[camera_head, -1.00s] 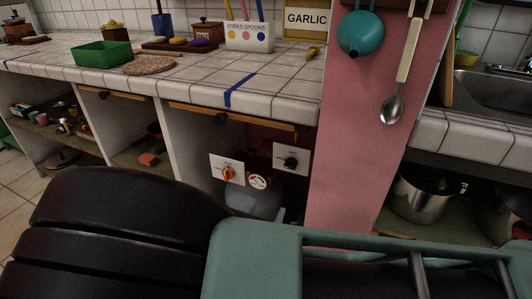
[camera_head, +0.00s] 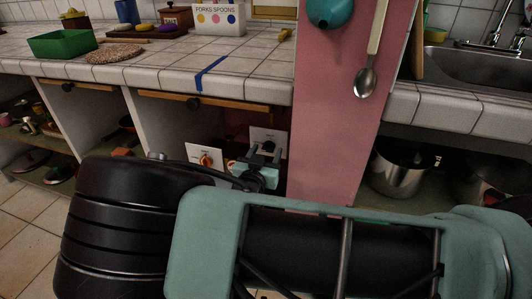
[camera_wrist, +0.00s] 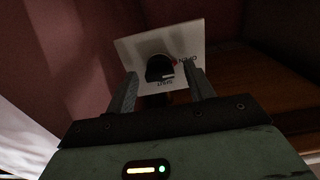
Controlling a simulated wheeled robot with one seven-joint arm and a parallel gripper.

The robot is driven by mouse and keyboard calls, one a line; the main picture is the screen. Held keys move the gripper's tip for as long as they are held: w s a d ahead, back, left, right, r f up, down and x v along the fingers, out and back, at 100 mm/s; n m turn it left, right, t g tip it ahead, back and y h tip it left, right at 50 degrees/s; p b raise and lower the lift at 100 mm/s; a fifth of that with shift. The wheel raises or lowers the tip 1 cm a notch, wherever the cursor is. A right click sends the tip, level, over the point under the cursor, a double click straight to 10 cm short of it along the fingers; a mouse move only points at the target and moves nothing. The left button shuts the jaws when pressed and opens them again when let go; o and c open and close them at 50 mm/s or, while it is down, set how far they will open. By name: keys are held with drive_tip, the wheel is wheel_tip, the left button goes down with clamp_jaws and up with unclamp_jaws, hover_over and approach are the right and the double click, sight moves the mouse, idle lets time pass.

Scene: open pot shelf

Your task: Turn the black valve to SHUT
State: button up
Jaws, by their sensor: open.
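The black valve (camera_wrist: 159,67) is a dark knob on a white plate (camera_wrist: 128,45) in the wrist view. Lettering that looks like OPEN is at the plate's right and SHUT at its lower edge, with a small red mark by OPEN. A pale mark shows on the knob's lower right. My gripper (camera_wrist: 160,80) is open, one finger on each side of the knob; contact is not clear. In the head view my gripper (camera_head: 262,168) is just below and in front of the black valve (camera_head: 268,147), partly covering its plate.
An orange-red knob on another white plate (camera_head: 194,150) is close to my gripper's left. A pink post (camera_head: 330,130) stands to the right. The tiled counter (camera_head: 150,75) and a wooden rail (camera_head: 210,102) overhang the opening. A steel pot (camera_head: 400,172) stands right of the post.

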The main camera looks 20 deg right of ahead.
drive_tip(key=shift+w+d, duration=0.25)
drive_tip(key=shift+w, duration=0.1)
drive_tip(key=c, duration=1)
drive_tip(key=shift+o, duration=0.2)
